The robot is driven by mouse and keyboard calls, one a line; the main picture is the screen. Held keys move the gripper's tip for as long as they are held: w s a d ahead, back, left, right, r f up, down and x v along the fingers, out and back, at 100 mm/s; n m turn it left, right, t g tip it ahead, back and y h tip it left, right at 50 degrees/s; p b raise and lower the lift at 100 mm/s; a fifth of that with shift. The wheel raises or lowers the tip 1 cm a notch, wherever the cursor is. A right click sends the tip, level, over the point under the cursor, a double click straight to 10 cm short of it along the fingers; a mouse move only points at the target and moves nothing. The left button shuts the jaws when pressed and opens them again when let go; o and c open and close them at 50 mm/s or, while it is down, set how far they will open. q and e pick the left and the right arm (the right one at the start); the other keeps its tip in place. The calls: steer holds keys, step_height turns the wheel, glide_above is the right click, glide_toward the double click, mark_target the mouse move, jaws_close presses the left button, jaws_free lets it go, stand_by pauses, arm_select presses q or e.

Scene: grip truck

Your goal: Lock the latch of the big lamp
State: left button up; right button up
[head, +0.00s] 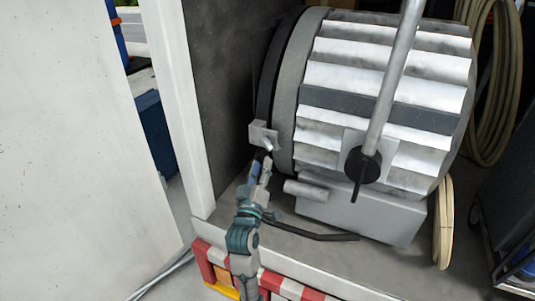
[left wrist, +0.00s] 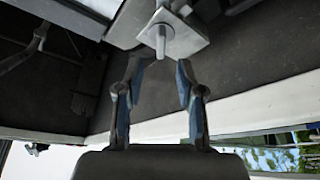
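The big lamp (head: 385,85) is a grey ribbed metal drum lying on its side at centre right in the head view. Its latch (head: 264,136), a small light-grey plate with a short pin, sits at the drum's left edge. In the left wrist view the latch plate (left wrist: 180,35) and its pin show at top centre. My left gripper (head: 263,160) reaches up from below, just under the latch. In the left wrist view the left gripper (left wrist: 159,68) is open, fingers spread, with the pin just beyond and between the tips. Contact is not visible. My right gripper is not in view.
A white door panel (head: 80,150) fills the left, beside a white post (head: 180,105). A grey lever (head: 395,75) crosses the drum's front. Coiled hoses (head: 490,130) hang at right. A red-white striped edge (head: 282,287) lies below.

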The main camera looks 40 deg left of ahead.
mark_target(265, 146)
arm_select(q)
steer(key=x, duration=0.6)
steer(key=shift+w+a+r, duration=0.1)
steer(key=shift+a+r, duration=0.05)
steer(key=shift+a, duration=0.15)
steer(key=shift+w+a+r, duration=0.1)
steer(key=shift+w+a, duration=0.05)
steer(key=shift+w, duration=0.35)
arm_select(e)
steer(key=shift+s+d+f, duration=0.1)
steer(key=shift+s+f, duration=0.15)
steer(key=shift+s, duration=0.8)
arm_select(q)
jaws_close()
